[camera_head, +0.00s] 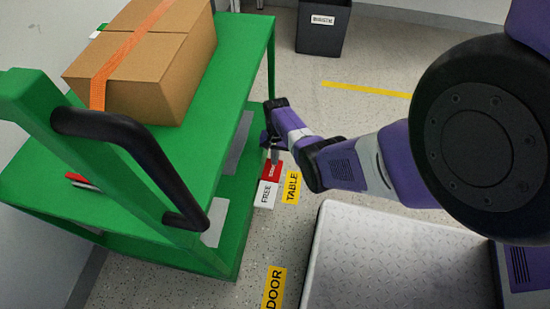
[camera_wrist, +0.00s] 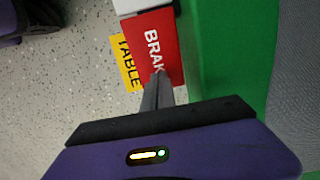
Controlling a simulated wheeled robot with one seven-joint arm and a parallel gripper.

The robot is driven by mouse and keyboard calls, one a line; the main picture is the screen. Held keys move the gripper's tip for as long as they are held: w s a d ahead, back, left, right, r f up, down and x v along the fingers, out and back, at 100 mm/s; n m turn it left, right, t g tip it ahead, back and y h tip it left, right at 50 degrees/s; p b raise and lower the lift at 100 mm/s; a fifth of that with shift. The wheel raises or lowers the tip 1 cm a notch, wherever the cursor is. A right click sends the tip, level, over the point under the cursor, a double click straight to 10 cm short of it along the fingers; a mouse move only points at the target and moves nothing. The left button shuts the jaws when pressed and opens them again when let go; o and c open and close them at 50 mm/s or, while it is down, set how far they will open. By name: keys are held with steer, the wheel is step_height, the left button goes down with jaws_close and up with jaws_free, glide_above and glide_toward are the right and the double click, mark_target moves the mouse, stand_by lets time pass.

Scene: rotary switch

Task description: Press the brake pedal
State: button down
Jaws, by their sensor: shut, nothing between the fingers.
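The brake pedal is a red plate (camera_head: 271,171) with white lettering, low at the right edge of the green cart. A white plate marked FREE (camera_head: 265,194) adjoins it on the near side. In the wrist view the red pedal (camera_wrist: 165,30) fills the upper middle, beside the green cart side. My gripper (camera_head: 274,158) points down at the red pedal, its fingers shut and empty. The fingertips also show in the wrist view (camera_wrist: 158,74), overlapping the lower part of the lettering. I cannot tell whether they touch the pedal.
The green cart (camera_head: 233,70) carries a cardboard box (camera_head: 150,60) and has a black handle (camera_head: 130,135). Yellow TABLE (camera_head: 292,187) and DOOR (camera_head: 274,287) labels mark the speckled floor. A dark bin (camera_head: 322,35) stands at the back.

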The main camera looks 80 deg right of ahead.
step_height(320, 180, up, 14)
steer(key=d+p, duration=0.2)
steer(key=p, duration=0.7)
steer(key=shift+w+d+f, duration=0.15)
steer(key=shift+d, duration=0.25)
steer(key=shift+f, duration=0.1)
